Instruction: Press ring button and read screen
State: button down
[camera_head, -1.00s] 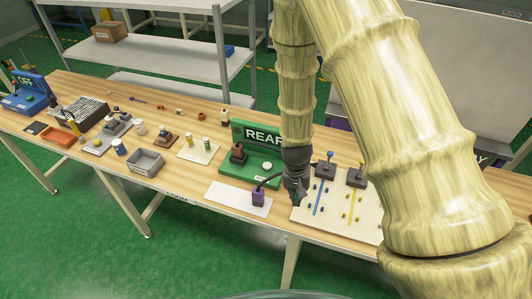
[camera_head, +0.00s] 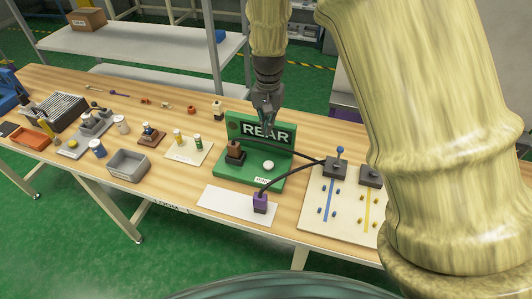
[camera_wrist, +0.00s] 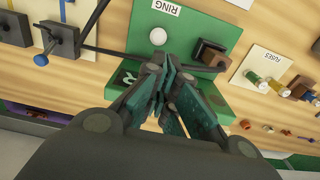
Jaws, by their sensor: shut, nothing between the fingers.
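A green stand (camera_head: 283,181) on the table has an upright panel whose screen (camera_head: 268,132) reads "REAR". On its base are a round white button (camera_head: 268,165), a brown block-like part (camera_head: 235,152) and a small label reading "RING". In the wrist view the white button (camera_wrist: 158,36) sits beside the "RING" label (camera_wrist: 166,7). My gripper (camera_head: 266,122) is shut and empty, in front of the upper part of the screen panel in the head view. In the wrist view my gripper (camera_wrist: 165,75) points toward the stand, apart from the button; part of the panel is hidden behind the fingers.
A grey bin (camera_head: 128,165) and a fuse card (camera_head: 186,149) stand to the left. Shelves are behind.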

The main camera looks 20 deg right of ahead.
notch_tip(320, 180, down, 2)
jog(key=w+f, duration=0.1)
jog(key=w, duration=0.1)
jog(key=p, duration=0.5)
send_near(269, 165)
jog(key=shift+w+f, duration=0.45)
jog(key=shift+f, duration=0.75)
jog(key=shift+w+f, duration=0.45)
jog(key=shift+f, duration=0.7)
jog(key=shift+w+f, duration=0.5)
jog(key=shift+f, duration=0.7)
